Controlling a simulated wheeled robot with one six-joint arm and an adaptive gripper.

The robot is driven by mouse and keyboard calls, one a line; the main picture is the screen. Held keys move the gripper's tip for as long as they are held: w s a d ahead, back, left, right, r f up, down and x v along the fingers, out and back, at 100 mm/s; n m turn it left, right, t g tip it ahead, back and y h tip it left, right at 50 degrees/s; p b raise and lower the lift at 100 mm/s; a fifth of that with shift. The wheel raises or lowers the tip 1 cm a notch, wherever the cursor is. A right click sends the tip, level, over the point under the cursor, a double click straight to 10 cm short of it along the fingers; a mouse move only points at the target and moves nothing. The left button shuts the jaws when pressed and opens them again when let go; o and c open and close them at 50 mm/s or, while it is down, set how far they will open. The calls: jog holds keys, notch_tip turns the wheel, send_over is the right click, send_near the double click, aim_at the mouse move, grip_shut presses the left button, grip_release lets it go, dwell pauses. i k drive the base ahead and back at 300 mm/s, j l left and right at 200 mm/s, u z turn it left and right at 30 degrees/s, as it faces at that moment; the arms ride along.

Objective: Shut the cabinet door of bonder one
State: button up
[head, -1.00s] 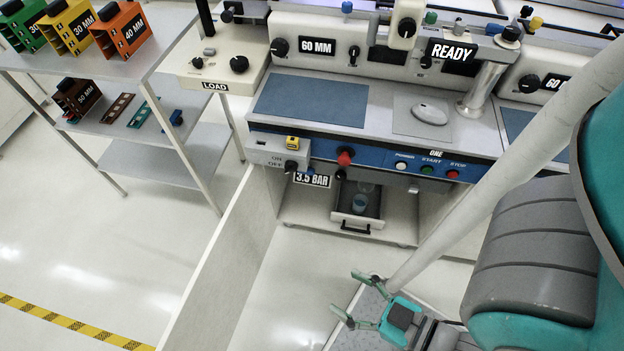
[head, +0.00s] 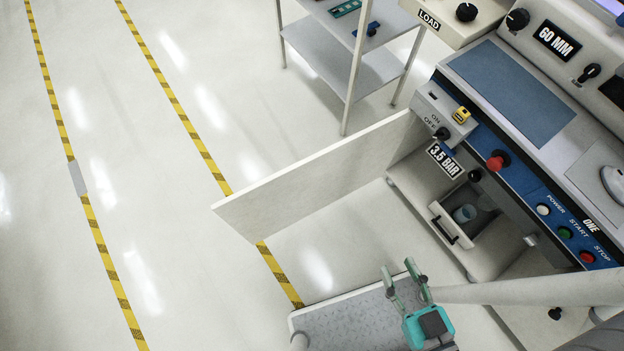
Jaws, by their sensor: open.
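The cabinet door (head: 315,183) of bonder one is a pale flat panel. It stands wide open, sticking out from the left side of the cabinet toward the picture's left. The cabinet front below the blue panel marked ONE (head: 520,190) is uncovered, and a small drawer (head: 455,222) with a dark handle and a bluish cup shows inside. My gripper (head: 400,272) is teal, with its two fingers apart and nothing between them. It is below and to the right of the door's free edge in the picture, apart from the door.
A grey shelf unit (head: 372,78) stands behind the door. The LOAD unit (head: 450,22) juts out at the top. A white floor with yellow-black tape lines (head: 180,95) lies free to the left. The 3.5 BAR sign (head: 444,160) and knobs sit above the cabinet opening.

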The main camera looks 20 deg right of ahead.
aim_at(269, 205)
jog(key=u, duration=0.4)
jog(key=i+j+u, duration=0.1)
jog(key=u, duration=0.7)
jog(key=i+u, duration=0.1)
jog(key=u, duration=0.3)
jog(key=i+u, duration=0.1)
jog(key=i, duration=2.5)
jog(key=i+j+z, duration=0.15)
jog(key=i, duration=0.5)
jog(key=i+j, duration=0.15)
jog(key=i, duration=0.45)
jog(key=i+z, duration=0.15)
jog(key=z, duration=4.35)
jog(key=k+u, duration=0.15)
jog(key=u, duration=0.3)
